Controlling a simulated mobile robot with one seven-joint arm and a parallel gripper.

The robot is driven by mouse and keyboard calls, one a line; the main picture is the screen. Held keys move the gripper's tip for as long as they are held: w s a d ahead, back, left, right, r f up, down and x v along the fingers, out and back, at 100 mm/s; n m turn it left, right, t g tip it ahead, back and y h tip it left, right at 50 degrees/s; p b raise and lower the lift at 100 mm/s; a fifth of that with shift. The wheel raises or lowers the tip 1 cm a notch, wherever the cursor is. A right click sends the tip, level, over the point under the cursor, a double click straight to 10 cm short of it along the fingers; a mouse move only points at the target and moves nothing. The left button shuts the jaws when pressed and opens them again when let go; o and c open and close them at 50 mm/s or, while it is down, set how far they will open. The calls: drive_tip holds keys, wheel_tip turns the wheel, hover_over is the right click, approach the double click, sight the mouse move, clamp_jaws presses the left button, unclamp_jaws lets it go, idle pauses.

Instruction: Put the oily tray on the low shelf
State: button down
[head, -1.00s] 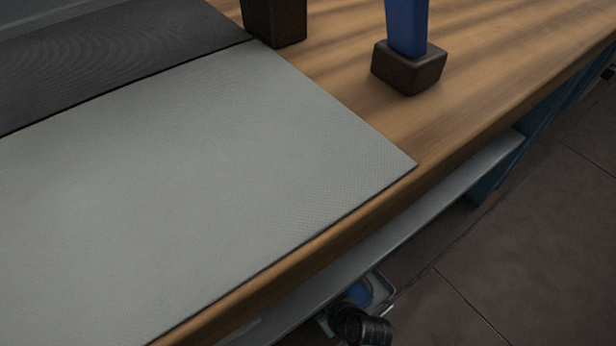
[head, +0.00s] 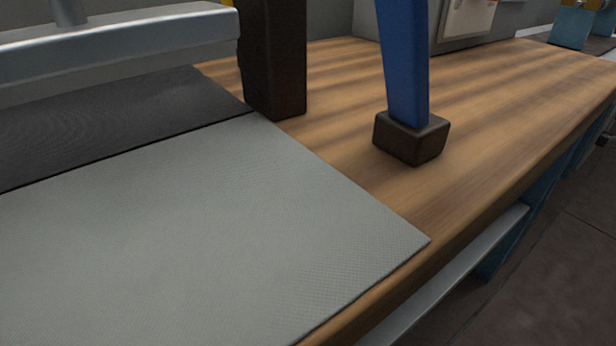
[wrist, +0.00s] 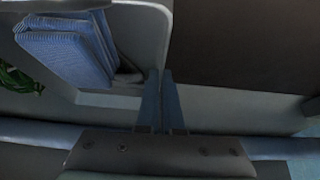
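The tray (wrist: 151,40) is pale grey with rounded corners and shows at the upper left of the wrist view. A folded blue cloth (wrist: 65,48) lies in it. My gripper (wrist: 161,75) has its two blue-grey fingers nearly together, with the tips at the tray's right wall; they look shut on that wall. Any oil on the tray cannot be made out. A pale low shelf (head: 450,285) runs under the bench in the head view. A pale surface, probably this shelf, also shows below the tray in the wrist view (wrist: 235,108). The head view now shows neither tray nor gripper.
The wooden bench top (head: 480,130) carries a grey mat (head: 190,240) and a black mat (head: 110,130). A blue post (head: 403,65) and a dark post (head: 275,60) stand on it. Something green (wrist: 15,82) lies left of the tray. Floor is open at right.

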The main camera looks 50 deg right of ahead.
drive_tip(key=c, duration=1.4)
unclamp_jaws()
drive_tip(key=shift+f, duration=0.1)
drive_tip(key=o, duration=0.3)
drive_tip(key=shift+r, duration=0.3)
drive_tip(key=p+v, duration=0.7)
drive_tip(key=v, duration=0.4)
drive_tip(key=shift+s+r, duration=0.25)
drive_tip(key=shift+r, duration=0.05)
